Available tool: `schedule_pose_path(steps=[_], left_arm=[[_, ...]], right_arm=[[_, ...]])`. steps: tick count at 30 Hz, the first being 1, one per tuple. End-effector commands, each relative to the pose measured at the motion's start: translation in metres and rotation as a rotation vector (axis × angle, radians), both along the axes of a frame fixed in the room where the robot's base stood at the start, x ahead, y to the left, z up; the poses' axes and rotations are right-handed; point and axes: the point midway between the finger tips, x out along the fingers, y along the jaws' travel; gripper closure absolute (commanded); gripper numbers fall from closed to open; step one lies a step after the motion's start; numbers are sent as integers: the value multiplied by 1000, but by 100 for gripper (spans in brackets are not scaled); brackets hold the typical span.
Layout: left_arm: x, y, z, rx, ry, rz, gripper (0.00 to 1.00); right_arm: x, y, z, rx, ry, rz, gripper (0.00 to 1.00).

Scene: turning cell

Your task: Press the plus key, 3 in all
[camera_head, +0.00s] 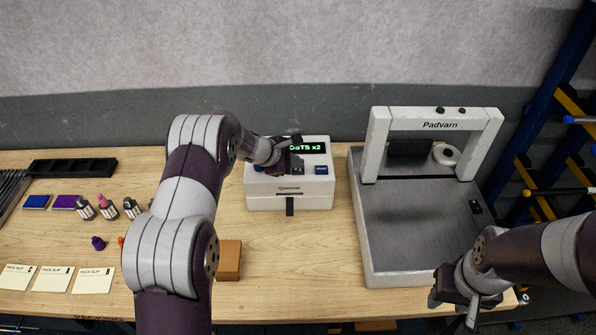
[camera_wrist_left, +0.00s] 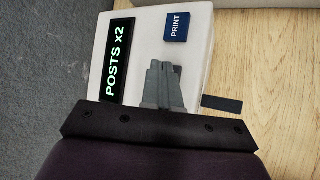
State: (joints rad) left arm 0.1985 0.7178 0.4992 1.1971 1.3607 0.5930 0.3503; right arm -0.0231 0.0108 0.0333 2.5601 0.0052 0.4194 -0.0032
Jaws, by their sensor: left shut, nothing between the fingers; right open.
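The white label printer (camera_head: 262,200) stands on the bench, and its dark display (camera_head: 310,148) shows green text, partly covered by my arm. In the left wrist view the display (camera_wrist_left: 117,60) reads POSTS x2. A blue PRINT key (camera_wrist_left: 176,27) is on the printer's face, right of my gripper in the head view. My left gripper (camera_head: 298,166) is shut and empty over the middle of the key row; its fingers (camera_wrist_left: 165,88) hide what lies beneath. The plus key cannot be made out, and contact cannot be told. My right gripper (camera_head: 458,298) is open and empty at the bench's front right.
A brown block (camera_head: 229,262) lies beside my left arm. Pack slips (camera_head: 93,280), small bottles (camera_head: 107,208) and a black tray (camera_head: 72,167) are at the left.

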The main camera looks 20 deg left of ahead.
Motion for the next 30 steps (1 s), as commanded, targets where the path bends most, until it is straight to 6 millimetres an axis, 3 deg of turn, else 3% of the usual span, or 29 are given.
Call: schedule_pose_path(steps=[30], left_arm=[[0,0,-7,0,0,0,100]], right_arm=[[0,0,-8,0,0,0,57]])
